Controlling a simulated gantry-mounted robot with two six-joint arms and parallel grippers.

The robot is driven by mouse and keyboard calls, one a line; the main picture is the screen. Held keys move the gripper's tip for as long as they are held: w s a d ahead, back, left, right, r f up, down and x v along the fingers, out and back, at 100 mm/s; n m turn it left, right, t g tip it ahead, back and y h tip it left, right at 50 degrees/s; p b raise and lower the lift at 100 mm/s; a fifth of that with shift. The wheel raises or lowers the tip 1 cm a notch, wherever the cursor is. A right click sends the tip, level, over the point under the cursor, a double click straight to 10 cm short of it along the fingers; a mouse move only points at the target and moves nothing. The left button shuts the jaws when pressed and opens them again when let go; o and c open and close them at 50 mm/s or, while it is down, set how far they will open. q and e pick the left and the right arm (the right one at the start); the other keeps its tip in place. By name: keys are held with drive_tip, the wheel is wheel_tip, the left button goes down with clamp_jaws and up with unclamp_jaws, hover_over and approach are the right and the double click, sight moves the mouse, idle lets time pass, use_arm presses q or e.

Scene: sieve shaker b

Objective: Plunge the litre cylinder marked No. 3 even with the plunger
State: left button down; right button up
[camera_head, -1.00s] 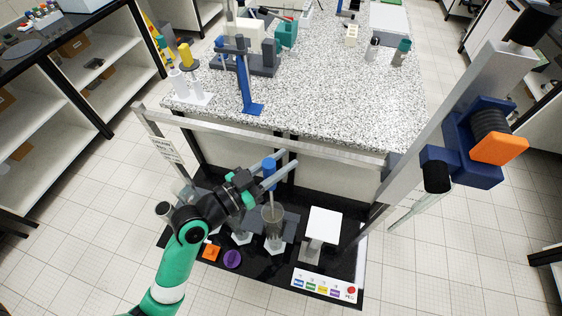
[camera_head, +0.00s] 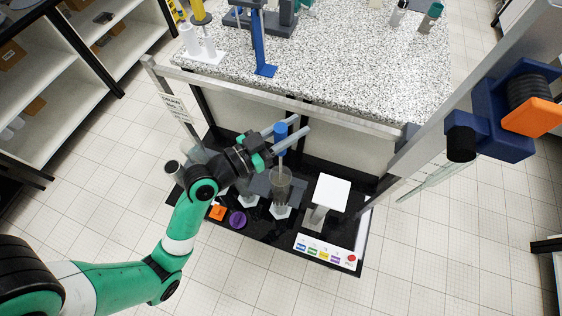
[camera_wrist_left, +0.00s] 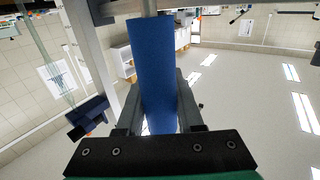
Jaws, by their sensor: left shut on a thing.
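My left gripper (camera_head: 286,141) is shut on the blue handle (camera_head: 281,130) of the plunger, which stands upright. The handle also fills the middle of the left wrist view (camera_wrist_left: 153,70), between the two fingers. The plunger's rod runs down to a clear, greyish cylinder (camera_head: 281,190) on a white hexagonal base, and its lower end appears to be inside. A second clear cylinder on a white base (camera_head: 251,201) stands to the left, partly hidden by my gripper. The cylinders' number marks cannot be read. My right gripper is not in view.
The cylinders stand on a black low deck with a white plate on a stand (camera_head: 331,192), a button panel (camera_head: 326,252), an orange piece (camera_head: 218,212) and a purple disc (camera_head: 238,219). A metal rail (camera_head: 300,105) crosses behind, before the speckled bench (camera_head: 350,70).

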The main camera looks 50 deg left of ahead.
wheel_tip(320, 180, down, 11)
drive_tip(key=b, duration=0.9)
drive_tip(key=shift+b, duration=0.4)
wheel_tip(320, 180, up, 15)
drive_tip(key=p, duration=1.5)
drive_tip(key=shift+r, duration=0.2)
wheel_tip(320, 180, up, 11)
drive_tip(key=p, duration=1.1)
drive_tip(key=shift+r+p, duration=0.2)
drive_tip(key=shift+p, duration=0.15)
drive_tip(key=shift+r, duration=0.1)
